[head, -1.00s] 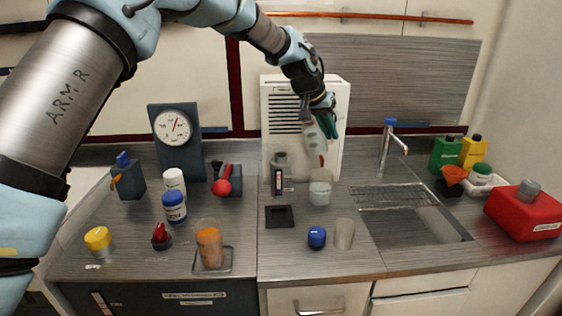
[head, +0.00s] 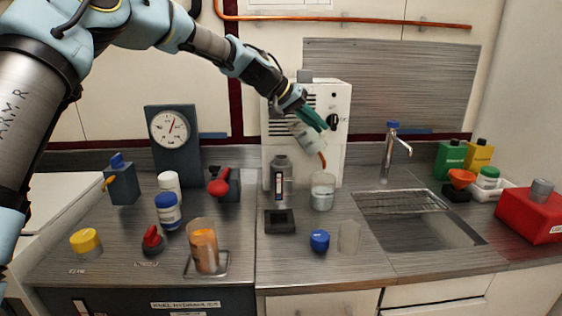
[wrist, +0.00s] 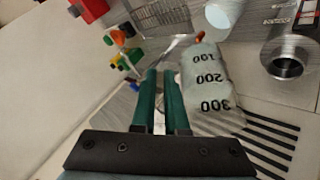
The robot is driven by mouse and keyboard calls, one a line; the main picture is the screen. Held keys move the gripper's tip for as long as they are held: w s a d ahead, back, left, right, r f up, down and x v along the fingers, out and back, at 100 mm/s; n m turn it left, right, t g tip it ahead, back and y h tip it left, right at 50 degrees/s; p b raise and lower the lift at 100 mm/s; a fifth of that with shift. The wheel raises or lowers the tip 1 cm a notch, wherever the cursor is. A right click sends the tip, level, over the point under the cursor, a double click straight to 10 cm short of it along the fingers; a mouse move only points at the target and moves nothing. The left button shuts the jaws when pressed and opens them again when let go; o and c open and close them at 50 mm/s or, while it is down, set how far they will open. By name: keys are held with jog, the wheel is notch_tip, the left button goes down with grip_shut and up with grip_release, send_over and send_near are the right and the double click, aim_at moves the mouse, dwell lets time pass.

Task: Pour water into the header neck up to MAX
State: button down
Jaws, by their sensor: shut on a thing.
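My gripper (head: 318,121) has green fingers and is shut on a translucent graduated bottle (head: 306,136). The bottle is tilted, its orange tip pointing down and right above a clear beaker (head: 322,193) holding pale liquid. The wrist view shows the bottle (wrist: 211,80) with marks 100, 200 and 300, beside the gripper fingers (wrist: 160,75). A grey upright cylinder with a dark window strip, apparently the header neck (head: 280,181), stands left of the beaker. Its open round mouth shows in the wrist view (wrist: 288,66), apart from the bottle's tip. I cannot make out the MAX mark or any stream.
A white vented cabinet (head: 336,150) stands close behind the bottle. A blue cap (head: 319,240), an empty clear cup (head: 348,237) and a dark square pad (head: 279,222) lie in front. The sink (head: 430,232) and tap (head: 392,150) are right. An orange-filled beaker (head: 204,247) stands left.

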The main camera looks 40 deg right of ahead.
jog(key=shift+w+a+r+g+h+b, duration=0.15)
jog(key=shift+g+h+b, duration=0.25)
jog(key=shift+b, duration=0.5)
jog(key=shift+w+a+f+g+h+b, duration=0.1)
jog(key=shift+w+g+h+b, duration=0.3)
jog(key=shift+b, duration=0.55)
jog(key=shift+w+a+r+g+h+b, duration=0.15)
jog(key=shift+g+h+b, duration=0.25)
jog(key=shift+b, duration=0.5)
jog(key=shift+w+a+f+g+h+b, duration=0.25)
jog(key=shift+g+h+b, duration=0.4)
jog(key=shift+b, duration=1.55)
jog(key=shift+w+a+r+g+h+b, duration=0.2)
jog(key=shift+w+r+g+h+b, duration=0.4)
jog(key=shift+b, duration=0.9)
dwell(1.5)
